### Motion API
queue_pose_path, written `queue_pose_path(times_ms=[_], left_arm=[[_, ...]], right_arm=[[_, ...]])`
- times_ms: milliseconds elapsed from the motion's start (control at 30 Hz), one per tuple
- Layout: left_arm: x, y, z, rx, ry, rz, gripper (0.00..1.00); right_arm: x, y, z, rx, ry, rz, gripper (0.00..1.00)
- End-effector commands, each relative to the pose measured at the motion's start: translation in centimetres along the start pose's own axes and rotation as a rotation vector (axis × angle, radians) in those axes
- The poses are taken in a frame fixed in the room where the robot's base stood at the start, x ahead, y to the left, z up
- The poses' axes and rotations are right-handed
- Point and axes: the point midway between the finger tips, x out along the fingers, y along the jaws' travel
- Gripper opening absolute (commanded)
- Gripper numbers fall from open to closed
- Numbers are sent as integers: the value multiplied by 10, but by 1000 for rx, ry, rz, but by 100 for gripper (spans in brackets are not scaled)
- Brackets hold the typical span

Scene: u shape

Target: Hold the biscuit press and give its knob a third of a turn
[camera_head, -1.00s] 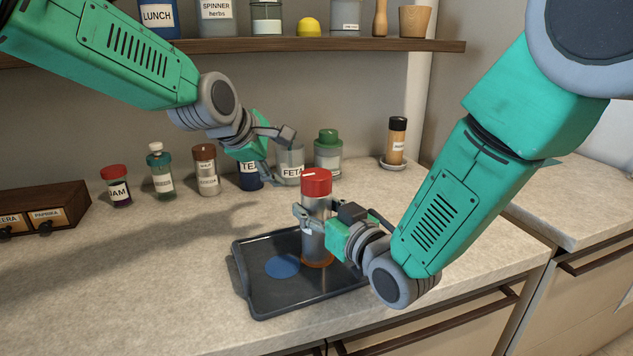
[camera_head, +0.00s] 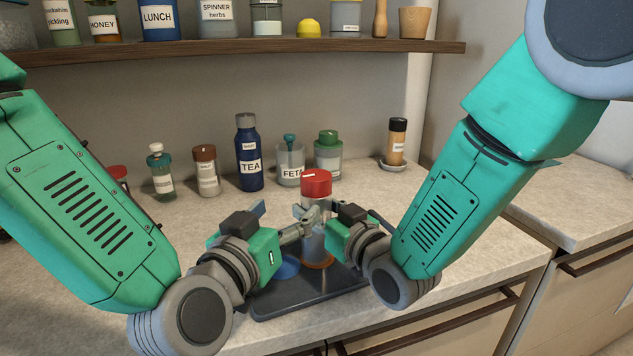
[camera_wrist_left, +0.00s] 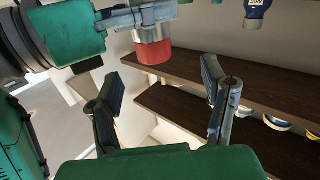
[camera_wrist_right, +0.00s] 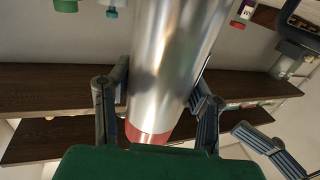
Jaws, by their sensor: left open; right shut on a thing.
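The biscuit press is a silver cylinder (camera_head: 312,243) with a red knob (camera_head: 316,182) on top that bears a white mark. It stands upright over the dark tray, an orange-brown band at its foot. My right gripper (camera_head: 322,222) is shut around the cylinder below the knob; the right wrist view shows its fingers on both sides of the metal (camera_wrist_right: 165,70). My left gripper (camera_head: 283,220) is open, just left of the press and apart from it. In the left wrist view its spread fingers (camera_wrist_left: 165,100) have nothing between them, and the red knob (camera_wrist_left: 153,52) shows beyond them.
A dark tray (camera_head: 300,300) with a blue disc (camera_head: 287,267) lies under the press. Behind stand a blue TEA bottle (camera_head: 248,160), a FETA jar (camera_head: 290,165) and several other jars. A shelf (camera_head: 250,48) with containers runs above. The counter right of the tray is clear.

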Motion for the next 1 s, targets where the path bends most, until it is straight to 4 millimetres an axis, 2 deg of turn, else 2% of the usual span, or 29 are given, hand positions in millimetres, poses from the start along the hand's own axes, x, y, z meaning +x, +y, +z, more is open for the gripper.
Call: queue_pose_path(times_ms=[133, 267, 367, 700, 800, 1000], left_arm=[[-12, 10, -3, 80, 18, 5, 67], [-6, 11, -5, 99, 25, 4, 67], [8, 11, -6, 98, 26, 2, 67], [75, 11, -7, 97, 25, 3, 67], [90, 12, -7, 98, 25, 3, 67], [104, 12, -8, 98, 25, 5, 67]], right_arm=[[0, 0, 1, 0, -2, -1, 0], [0, 0, 1, 0, -2, -1, 0], [0, 0, 1, 0, -2, -1, 0], [0, 0, 1, 0, -2, 0, 0], [0, 0, 1, 0, -2, 0, 0], [0, 0, 1, 0, -2, 0, 0]])
